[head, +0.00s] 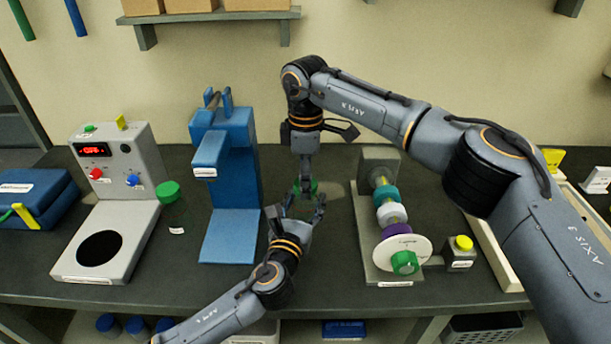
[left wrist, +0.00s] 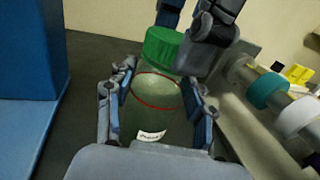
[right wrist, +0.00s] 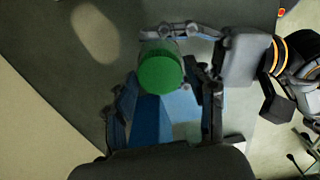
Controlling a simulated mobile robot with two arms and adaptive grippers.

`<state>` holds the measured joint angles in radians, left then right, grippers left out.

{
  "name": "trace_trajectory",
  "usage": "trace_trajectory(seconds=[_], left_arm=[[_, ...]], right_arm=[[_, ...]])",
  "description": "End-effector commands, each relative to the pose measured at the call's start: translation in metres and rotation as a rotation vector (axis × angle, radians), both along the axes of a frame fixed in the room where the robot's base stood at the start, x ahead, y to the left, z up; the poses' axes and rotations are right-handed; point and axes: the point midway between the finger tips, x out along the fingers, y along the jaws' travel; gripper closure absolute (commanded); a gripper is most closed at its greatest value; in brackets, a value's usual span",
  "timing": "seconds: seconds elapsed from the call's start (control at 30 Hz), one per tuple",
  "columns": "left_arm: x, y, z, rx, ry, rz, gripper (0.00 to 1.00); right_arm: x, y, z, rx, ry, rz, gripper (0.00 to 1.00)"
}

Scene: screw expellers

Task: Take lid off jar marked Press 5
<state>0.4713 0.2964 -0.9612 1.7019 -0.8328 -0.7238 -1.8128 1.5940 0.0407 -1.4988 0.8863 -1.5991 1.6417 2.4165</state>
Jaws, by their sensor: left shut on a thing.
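A clear jar (left wrist: 155,112) with a red ring line and a green lid (left wrist: 163,47) stands upright in the left wrist view; the small writing on its white label is hard to read. My left gripper (head: 297,208) is shut around the jar body, one finger on each side. My right gripper (head: 304,187) points down from above at the lid. In the right wrist view the lid (right wrist: 160,73) lies between its spread fingers, with small gaps showing. The lid is on the jar. In the head view the grippers hide most of the jar.
Another green-lidded jar (head: 170,193) stands left of a blue press (head: 228,180). A grey device with a red display (head: 105,160) is further left. A shaft with coloured rings (head: 391,213) stands right, beside a yellow-button box (head: 461,252).

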Motion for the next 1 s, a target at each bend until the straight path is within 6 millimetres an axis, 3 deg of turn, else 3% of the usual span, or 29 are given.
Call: trace_trajectory(seconds=[0.03, 0.2, 0.43, 1.0], left_arm=[[-0.0002, 0.0001, -0.0014, 0.001, 0.002, 0.0, 1.0], [-0.0002, 0.0001, -0.0013, 0.001, 0.002, 0.0, 1.0], [-0.0003, 0.0, -0.0012, 0.001, 0.002, 0.0, 1.0], [-0.0004, -0.0004, -0.0011, 0.001, 0.002, -0.001, 1.0]], right_arm=[[0.0001, -0.0001, 0.0001, 0.0, 0.0, 0.0, 0.62], [0.0001, -0.0001, 0.0002, 0.0, 0.0, 0.0, 0.92], [0.0003, -0.0001, 0.0004, 0.0, -0.001, 0.103, 0.93], [0.0004, 0.0005, 0.0015, -0.001, -0.003, 1.375, 0.93]])
